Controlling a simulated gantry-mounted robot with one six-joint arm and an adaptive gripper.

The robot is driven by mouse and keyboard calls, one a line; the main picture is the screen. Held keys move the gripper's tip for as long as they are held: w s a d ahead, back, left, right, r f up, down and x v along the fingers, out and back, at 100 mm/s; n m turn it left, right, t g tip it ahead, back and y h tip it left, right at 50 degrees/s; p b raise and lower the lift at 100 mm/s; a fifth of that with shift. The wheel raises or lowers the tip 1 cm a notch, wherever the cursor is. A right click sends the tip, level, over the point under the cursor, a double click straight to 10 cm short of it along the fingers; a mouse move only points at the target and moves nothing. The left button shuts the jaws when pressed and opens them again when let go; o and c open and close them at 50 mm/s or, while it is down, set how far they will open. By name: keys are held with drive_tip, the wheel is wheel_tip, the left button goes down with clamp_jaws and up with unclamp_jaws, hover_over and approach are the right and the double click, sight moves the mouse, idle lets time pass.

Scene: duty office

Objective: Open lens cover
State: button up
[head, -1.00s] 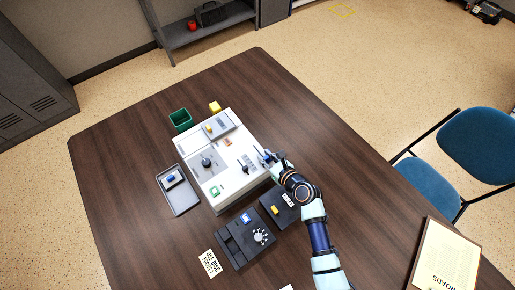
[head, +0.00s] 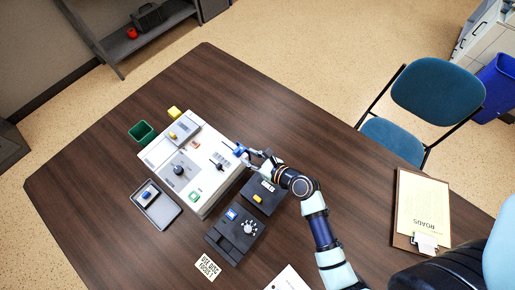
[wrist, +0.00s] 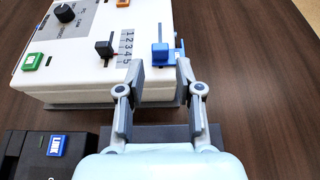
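A white console (head: 210,190) stands on the table; it also shows in the wrist view (wrist: 85,75). A grey panel (head: 187,128) with a yellow handle (head: 173,135) lies on its far end. I cannot tell for sure which part is the lens cover. A blue lever (wrist: 160,55) stands at the console's right edge, and it shows small in the head view (head: 240,150). My gripper (wrist: 160,68) is open, its fingers apart just on the near side of the blue lever. Nothing is held. In the head view my gripper (head: 250,157) is beside the console.
A black slider (wrist: 104,48) is left of the blue lever. A grey tray (head: 158,208) and green bin (head: 141,132) are to the left.

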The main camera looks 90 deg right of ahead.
drive_tip(key=v, duration=0.4)
drive_tip(key=shift+s+a, duration=0.1)
idle(0.4)
drive_tip(key=w+a+r+n+t+y, duration=0.1)
drive_tip(key=w+a+r+n+y, duration=0.3)
drive_tip(key=w+n, duration=0.6)
drive_tip(key=w+a+r+n+t+y, duration=0.1)
drive_tip(key=w+a+r+n+y, duration=0.1)
drive_tip(key=w+a+r+n, duration=0.75)
drive_tip(key=w+a+r+n+y, duration=0.1)
drive_tip(key=w+a+r+n, duration=0.3)
drive_tip(key=a+n, duration=0.65)
drive_tip(key=w+a+r+n+y, duration=0.1)
drive_tip(key=a+r+n, duration=0.6)
drive_tip(key=n, duration=0.6)
wheel_tip(320, 180, up, 25)
drive_tip(key=a+p, duration=0.2)
drive_tip(key=p, duration=2.4)
wheel_tip(320, 180, down, 42)
drive_tip(key=b, duration=4.2)
drive_tip(key=shift+n, duration=0.4)
